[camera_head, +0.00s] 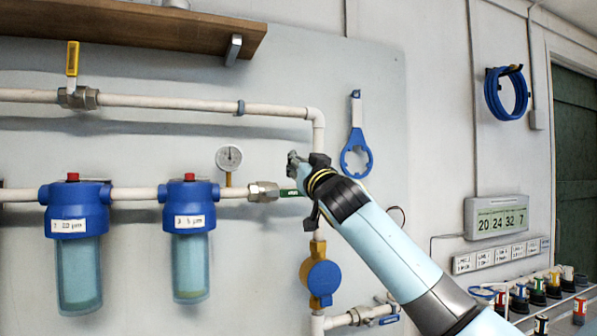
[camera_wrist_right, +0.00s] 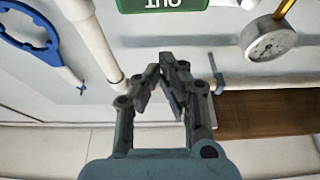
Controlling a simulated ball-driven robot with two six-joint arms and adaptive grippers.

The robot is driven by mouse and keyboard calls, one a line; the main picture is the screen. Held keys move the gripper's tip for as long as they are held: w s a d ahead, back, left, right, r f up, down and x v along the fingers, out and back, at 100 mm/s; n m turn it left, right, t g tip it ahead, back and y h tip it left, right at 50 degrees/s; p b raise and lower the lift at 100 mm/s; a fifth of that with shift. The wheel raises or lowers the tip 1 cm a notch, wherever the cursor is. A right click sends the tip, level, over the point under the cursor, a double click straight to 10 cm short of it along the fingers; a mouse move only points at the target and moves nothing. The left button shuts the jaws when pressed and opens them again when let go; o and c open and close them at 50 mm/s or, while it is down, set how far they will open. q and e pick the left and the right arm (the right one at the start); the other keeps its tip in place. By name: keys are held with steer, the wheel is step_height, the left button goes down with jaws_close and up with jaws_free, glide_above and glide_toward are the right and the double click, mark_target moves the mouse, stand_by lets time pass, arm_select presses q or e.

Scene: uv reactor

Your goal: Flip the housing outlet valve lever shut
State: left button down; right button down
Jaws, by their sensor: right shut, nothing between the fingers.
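The housing outlet valve (camera_head: 262,191) is a metal fitting on the white pipe, just right of the second filter housing. Its green lever (camera_head: 288,193) points right along the pipe, and its far part is hidden behind my right arm. A green piece with upside-down white letters (camera_wrist_right: 162,4), probably this lever, is cut off at the top of the right wrist view. My right gripper (camera_head: 292,160) is shut and empty, just above the lever in the picture. Its fingertips (camera_wrist_right: 160,72) meet near the middle of the wrist view, apart from the green piece. My left gripper is not in view.
A pressure gauge (camera_head: 229,158) stands on the pipe left of the valve. Two blue filter housings (camera_head: 190,194) hang further left. A blue wrench (camera_head: 357,140) hangs on the wall to the right. A vertical pipe (camera_head: 318,134) runs behind my right gripper.

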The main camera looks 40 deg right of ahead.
steer(key=shift+s+f, duration=0.1)
steer(key=shift+f, duration=1.8)
steer(key=a+f+m+g+h+b, duration=0.3)
steer(key=f+m+g+b, duration=0.3)
steer(key=m+b, duration=1.4)
step_height(320, 180, down, 3)
steer(key=shift+w+f+m+h+b, duration=0.15)
steer(key=shift+w+m+h+b, duration=0.25)
steer(key=shift+h, duration=0.4)
steer(key=shift+a, duration=0.15)
